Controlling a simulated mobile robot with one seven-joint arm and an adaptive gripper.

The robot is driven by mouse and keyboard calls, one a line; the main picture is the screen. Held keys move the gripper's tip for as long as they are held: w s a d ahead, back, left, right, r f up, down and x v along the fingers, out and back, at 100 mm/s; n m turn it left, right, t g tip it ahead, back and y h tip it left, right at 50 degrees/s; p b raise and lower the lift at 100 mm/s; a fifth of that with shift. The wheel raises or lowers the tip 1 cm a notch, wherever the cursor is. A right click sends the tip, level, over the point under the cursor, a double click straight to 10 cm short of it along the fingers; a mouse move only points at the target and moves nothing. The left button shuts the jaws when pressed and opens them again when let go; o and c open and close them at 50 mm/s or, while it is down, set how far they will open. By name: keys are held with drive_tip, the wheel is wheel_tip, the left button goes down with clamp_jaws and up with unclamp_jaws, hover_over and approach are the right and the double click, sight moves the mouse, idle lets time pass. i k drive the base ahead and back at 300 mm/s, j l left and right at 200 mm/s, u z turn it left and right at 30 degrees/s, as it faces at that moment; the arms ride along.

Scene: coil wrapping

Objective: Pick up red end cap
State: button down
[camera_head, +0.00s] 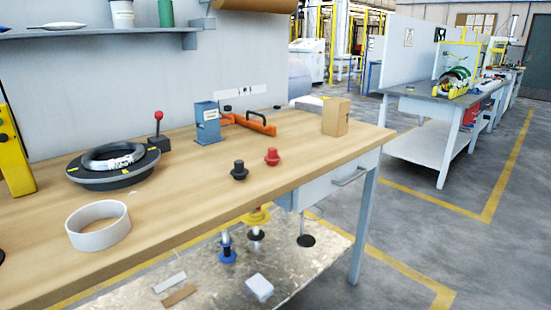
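A small red end cap (272,157) stands on the wooden workbench (300,150), right of the middle of its top and near the front edge. It has a wide base and a narrower knob on top. A black cap of similar shape (239,171) stands to its left and a little nearer the front edge, apart from it. Nothing covers the red cap. My gripper is not in view.
A black ring with a wrapped coil (114,160) and a white roll (98,226) lie at left. A blue-grey block (207,123), an orange tool (249,123) and a cardboard box (335,117) stand behind the caps. Below is a shelf (330,248) with loose items.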

sight(272, 160)
drive_tip(key=i+z, duration=0.4)
drive_tip(key=i, duration=0.2)
drive_tip(key=i+j+z, duration=0.15)
drive_tip(key=i+z, duration=0.25)
drive_tip(key=i, duration=0.2)
